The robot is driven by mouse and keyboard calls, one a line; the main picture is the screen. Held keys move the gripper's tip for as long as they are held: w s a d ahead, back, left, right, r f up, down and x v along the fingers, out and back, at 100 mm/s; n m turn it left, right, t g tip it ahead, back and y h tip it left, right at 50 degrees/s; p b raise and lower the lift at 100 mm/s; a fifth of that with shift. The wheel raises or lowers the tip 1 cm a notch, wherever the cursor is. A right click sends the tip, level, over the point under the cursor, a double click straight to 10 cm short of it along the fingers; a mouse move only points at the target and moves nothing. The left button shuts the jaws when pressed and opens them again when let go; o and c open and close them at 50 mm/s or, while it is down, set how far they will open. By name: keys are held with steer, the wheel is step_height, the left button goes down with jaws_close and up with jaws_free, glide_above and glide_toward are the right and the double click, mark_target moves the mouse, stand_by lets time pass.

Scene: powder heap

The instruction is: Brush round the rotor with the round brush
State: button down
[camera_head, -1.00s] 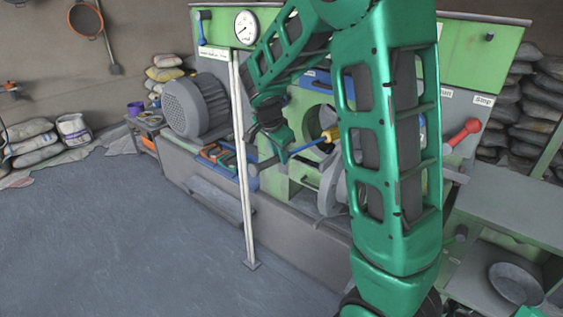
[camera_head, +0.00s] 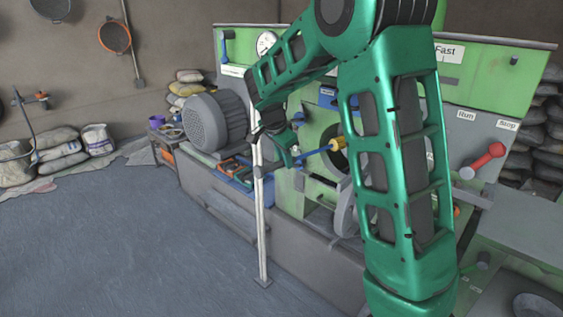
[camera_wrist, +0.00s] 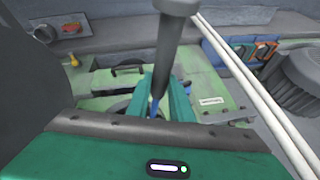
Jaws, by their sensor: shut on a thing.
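My gripper (camera_head: 292,157) is shut on the blue handle of the round brush (camera_head: 315,153), which points right and ends in a yellow part (camera_head: 338,144). The yellow end is in front of the round opening in the green machine housing (camera_head: 290,190). I cannot tell whether it touches anything. In the wrist view, my green fingers (camera_wrist: 160,103) close around the blue handle (camera_wrist: 154,108). The rotor cannot be made out clearly; my arm covers part of the housing. A grey disc-like part (camera_head: 346,212) shows below the opening, partly behind my arm.
A white post (camera_head: 262,225) stands just left of my gripper. A grey motor (camera_head: 215,122) and a blue tray (camera_head: 238,172) of tools lie left of the housing. A red-knobbed lever (camera_head: 485,160) is at the right.

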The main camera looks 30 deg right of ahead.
steer(key=shift+s+d+f, duration=0.25)
steer(key=shift+s+f, duration=0.15)
steer(key=shift+s, duration=0.3)
steer(key=shift+s+d+f, duration=0.25)
steer(key=shift+s+f, duration=0.15)
steer(key=shift+s, duration=0.25)
steer(key=shift+s+d+f, duration=0.25)
steer(key=shift+s+f, duration=0.15)
steer(key=shift+s, duration=0.3)
steer(key=s+d+r, duration=0.2)
steer(key=s+d, duration=0.2)
steer(key=s, duration=0.1)
steer(key=shift+s+d, duration=0.2)
steer(key=shift+s, duration=0.2)
steer(key=shift+r, duration=0.15)
steer(key=r, duration=0.3)
steer(key=shift+w+a, duration=0.15)
steer(key=shift+w, duration=0.25)
steer(key=shift+w+r, duration=0.1)
steer(key=shift+r, duration=0.05)
